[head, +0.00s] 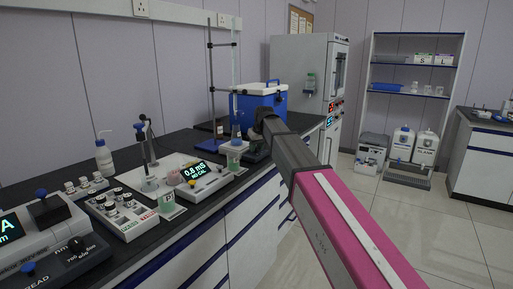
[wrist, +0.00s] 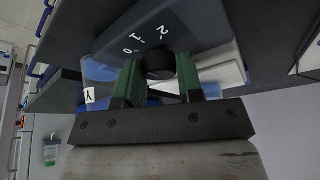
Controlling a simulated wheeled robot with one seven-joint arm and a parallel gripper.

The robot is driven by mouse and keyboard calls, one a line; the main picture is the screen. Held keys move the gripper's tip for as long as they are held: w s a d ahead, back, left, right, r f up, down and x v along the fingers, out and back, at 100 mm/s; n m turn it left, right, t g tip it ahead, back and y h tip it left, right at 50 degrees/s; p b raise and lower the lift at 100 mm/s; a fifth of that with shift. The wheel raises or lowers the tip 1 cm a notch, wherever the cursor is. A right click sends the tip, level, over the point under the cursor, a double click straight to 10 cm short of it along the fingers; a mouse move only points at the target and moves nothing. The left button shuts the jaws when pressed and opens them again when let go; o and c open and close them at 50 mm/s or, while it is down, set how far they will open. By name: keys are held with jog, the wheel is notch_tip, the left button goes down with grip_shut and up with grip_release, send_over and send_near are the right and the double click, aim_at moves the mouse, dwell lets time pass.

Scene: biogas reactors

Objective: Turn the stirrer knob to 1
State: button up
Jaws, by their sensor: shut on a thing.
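The stirrer knob (wrist: 160,65) is a small black round knob on the dark front of the stirrer (wrist: 205,35) in the wrist view. White marks 0, 1 and 2 run beside it. My gripper (wrist: 159,77) has its two green fingers closed on the knob, one on each side. I cannot make out a pointer on the knob, so its setting is unclear. In the head view my grey and pink arm reaches to the bench by the burette stand, and hides the knob and my fingers.
A burette stand (head: 212,75) and a blue-and-white box (head: 261,101) stand behind the arm's end. A conductivity meter (head: 206,174) reading 0.8 mS, sample trays and a photometer fill the bench to the left. The floor (head: 455,235) at the right is clear.

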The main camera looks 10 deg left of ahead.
jog(key=shift+m, duration=0.4)
jog(key=o, duration=0.9)
jog(key=v, duration=1)
jog(key=shift+s+r, duration=0.2)
jog(key=shift+r, duration=0.15)
